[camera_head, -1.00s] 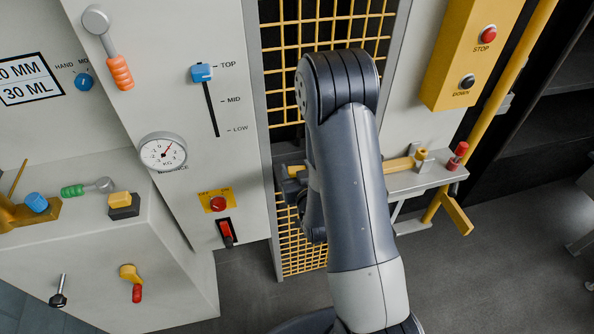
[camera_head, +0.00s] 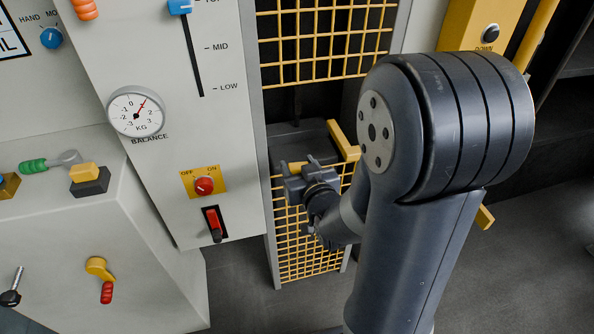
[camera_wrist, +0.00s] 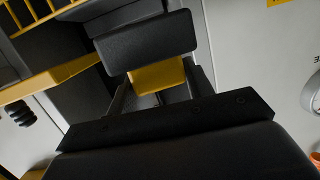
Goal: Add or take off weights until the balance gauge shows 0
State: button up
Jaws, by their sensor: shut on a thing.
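The round white balance gauge (camera_head: 136,112) is on the grey panel at left in the head view. Its red needle points up and right, a little past 0 on the positive side. My gripper (camera_head: 293,184) is in front of the yellow mesh, beside a dark platform (camera_head: 297,134) with a yellow edge bar. In the wrist view my gripper (camera_wrist: 157,82) is shut on a yellow piece (camera_wrist: 158,75), partly hidden by the dark jaw parts. Its full shape is not visible, so I cannot tell whether it is a weight.
The yellow mesh (camera_head: 325,46) bounds the opening. A blue slider (camera_head: 180,6), a red knob (camera_head: 204,186) and a red switch (camera_head: 214,223) are on the panel left of my gripper. A grey cabinet (camera_head: 100,240) stands at lower left. My arm covers much of the right.

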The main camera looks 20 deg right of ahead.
jog(key=shift+s+d+f+b, duration=0.1)
jog(key=shift+s+f+b, duration=1.8)
jog(key=shift+b, duration=1.4)
jog(key=shift+w+d+r+b+x, duration=0.1)
jog(key=shift+d+r+b+x, duration=0.55)
jog(key=shift+x, duration=3)
jog(key=shift+w+a+r+b+x, duration=0.15)
jog(key=shift+b+x, duration=1.05)
jog(key=shift+x, duration=2.45)
jog(key=shift+w+d+r+b+x, duration=0.1)
jog(key=shift+d+r+b+x, duration=0.55)
jog(key=shift+x, duration=2.95)
jog(key=shift+a+f, duration=0.2)
jog(key=shift+a, duration=0.15)
jog(key=shift+f+b, duration=0.6)
jog(key=shift+b, duration=0.25)
